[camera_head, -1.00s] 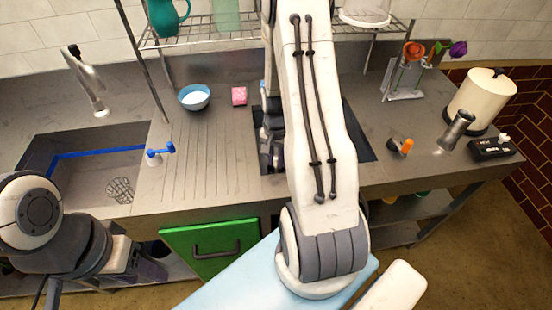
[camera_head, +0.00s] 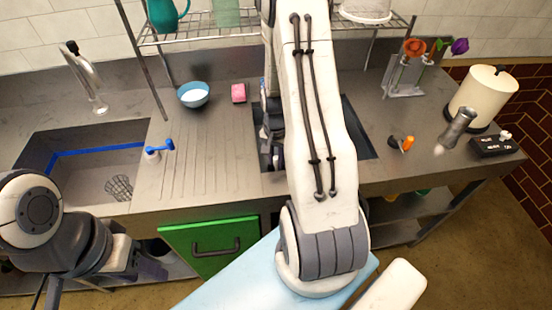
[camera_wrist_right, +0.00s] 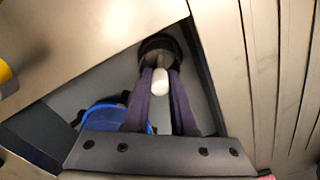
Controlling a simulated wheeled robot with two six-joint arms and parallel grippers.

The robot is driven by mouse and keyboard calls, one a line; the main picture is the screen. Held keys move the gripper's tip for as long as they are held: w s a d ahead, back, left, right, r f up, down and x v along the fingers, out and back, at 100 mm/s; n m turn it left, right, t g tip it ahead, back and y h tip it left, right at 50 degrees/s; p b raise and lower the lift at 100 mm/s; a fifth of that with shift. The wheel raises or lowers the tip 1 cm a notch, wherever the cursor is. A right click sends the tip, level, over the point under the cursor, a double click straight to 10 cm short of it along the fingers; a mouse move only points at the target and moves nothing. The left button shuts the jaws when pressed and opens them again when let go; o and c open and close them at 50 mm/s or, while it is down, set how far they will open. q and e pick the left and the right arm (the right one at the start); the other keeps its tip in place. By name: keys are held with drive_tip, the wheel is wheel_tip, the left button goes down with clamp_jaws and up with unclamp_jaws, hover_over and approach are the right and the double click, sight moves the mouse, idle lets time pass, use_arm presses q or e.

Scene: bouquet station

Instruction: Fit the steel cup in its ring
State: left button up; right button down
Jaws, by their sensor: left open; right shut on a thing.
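My right gripper (camera_wrist_right: 160,85) points into a dark opening in the counter. Its dark fingers are shut on a dark round-rimmed thing (camera_wrist_right: 159,42) with a pale rounded part; I cannot tell whether this is the steel cup. In the head view my right arm hides this gripper. A tilted grey steel cylinder (camera_head: 457,127), perhaps the steel cup, is at the right, in front of the cream canister; its lower end is blurred. I cannot make out the ring. My left gripper (camera_head: 150,269) is open and empty at the lower left, in front of the counter.
The dark-edged counter opening (camera_head: 358,138) holds a blue thing (camera_wrist_right: 112,116). A cream canister (camera_head: 484,97), a black box (camera_head: 492,146) and a flower stand (camera_head: 405,82) are at the right. A blue bowl (camera_head: 193,97) and pink sponge (camera_head: 238,93) are left.

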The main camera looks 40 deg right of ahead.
drive_tip(key=c, duration=0.7)
unclamp_jaws()
drive_tip(key=shift+o, duration=0.2)
wheel_tip(320, 180, up, 10)
drive_tip(key=shift+r, duration=0.25)
